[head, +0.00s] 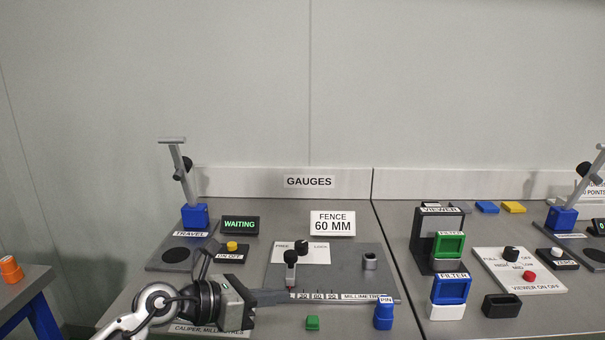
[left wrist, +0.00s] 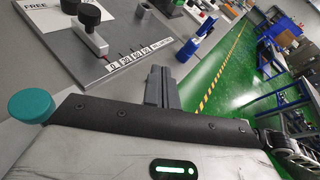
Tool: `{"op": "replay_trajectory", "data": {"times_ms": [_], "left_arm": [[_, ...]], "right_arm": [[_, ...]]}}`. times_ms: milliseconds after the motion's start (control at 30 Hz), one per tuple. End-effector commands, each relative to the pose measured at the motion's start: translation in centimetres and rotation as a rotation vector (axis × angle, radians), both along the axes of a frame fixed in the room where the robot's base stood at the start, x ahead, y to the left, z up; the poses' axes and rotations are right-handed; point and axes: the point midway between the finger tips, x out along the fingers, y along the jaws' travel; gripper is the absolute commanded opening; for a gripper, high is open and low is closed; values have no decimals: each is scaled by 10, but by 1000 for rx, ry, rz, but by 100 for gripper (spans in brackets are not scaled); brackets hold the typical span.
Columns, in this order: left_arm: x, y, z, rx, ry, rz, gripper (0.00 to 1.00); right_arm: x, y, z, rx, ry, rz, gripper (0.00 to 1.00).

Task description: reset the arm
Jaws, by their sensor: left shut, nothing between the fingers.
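My left arm comes in from the lower left in the head view. Its gripper (head: 278,297) is shut and empty, pointing right in front of the fence plate (head: 375,266). The closed fingers (left wrist: 157,84) also show in the left wrist view, apart from the plate's front edge, with green floor beyond. The fence plate carries a FREE/LOCK panel, a dark knob (head: 290,257) on a slider and a millimetre scale (head: 340,297). My right gripper is not in view.
A travel gauge stand (head: 195,216) with a WAITING display (head: 240,225) stands behind my left wrist. The viewer (head: 425,240), filters and a switch panel (head: 520,271) are on the right.

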Motion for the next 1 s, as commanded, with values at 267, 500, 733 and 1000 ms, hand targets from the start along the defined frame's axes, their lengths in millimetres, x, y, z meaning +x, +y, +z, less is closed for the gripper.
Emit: {"op": "replay_trajectory", "data": {"times_ms": [267,500,733,1000], "left_arm": [[-63,4,-13,-1096,729,355,0],[-135,79,-129,-1906,1472,998,0],[-216,93,-197,2122,-1757,-1356,0],[-235,92,-208,2013,-1694,-1335,0]], "right_arm": [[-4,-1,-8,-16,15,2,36],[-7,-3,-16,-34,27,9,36],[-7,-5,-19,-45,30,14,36],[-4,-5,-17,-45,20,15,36]]}}
